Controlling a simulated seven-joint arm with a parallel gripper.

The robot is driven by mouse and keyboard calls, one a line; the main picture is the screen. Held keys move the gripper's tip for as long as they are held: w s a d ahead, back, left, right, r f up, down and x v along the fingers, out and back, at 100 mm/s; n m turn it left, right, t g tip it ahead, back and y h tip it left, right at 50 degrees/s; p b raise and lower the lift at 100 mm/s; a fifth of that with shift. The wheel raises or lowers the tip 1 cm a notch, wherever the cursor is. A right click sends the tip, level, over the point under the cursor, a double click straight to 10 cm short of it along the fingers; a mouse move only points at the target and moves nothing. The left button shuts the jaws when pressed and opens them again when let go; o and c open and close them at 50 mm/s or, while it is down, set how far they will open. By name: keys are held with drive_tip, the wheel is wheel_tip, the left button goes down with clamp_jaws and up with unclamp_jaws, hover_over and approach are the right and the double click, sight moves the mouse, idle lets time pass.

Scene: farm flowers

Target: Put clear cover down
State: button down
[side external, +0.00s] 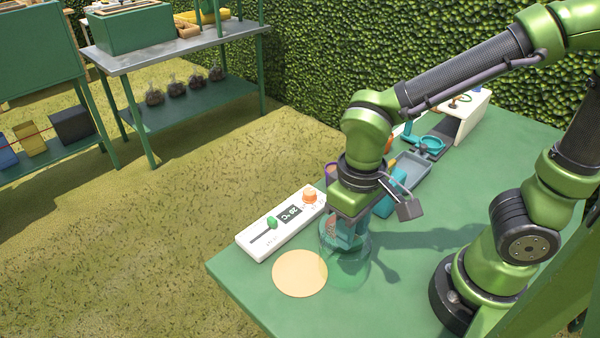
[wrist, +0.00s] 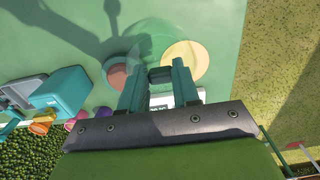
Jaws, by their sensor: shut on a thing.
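The clear cover (side external: 362,250) is a see-through, greenish rounded shell in the side view, just right of a pale orange disc. My gripper (side external: 348,236) points down at the cover and is shut on it; its teal fingers show through or against the clear wall. In the wrist view my gripper (wrist: 160,75) has its two teal fingers on either side of a small dark piece, with faint clear outlines behind. The pale disc (side external: 299,273) lies flat and bare on the table; it also shows in the wrist view (wrist: 190,60). I cannot tell whether the cover touches the table.
A white control box (side external: 282,222) with a green slider, display and orange knob lies left of my gripper. A grey tray (side external: 411,170) and teal items stand behind. A reddish-brown round thing (wrist: 117,77) shows beside the left finger. The green table's front is clear.

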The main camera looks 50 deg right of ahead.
drive_tip(key=w+a+f, duration=0.4)
drive_tip(key=w, duration=0.3)
drive_tip(key=shift+a+f, duration=0.15)
drive_tip(key=c, duration=0.8)
unclamp_jaws()
drive_tip(key=shift+f, duration=0.15)
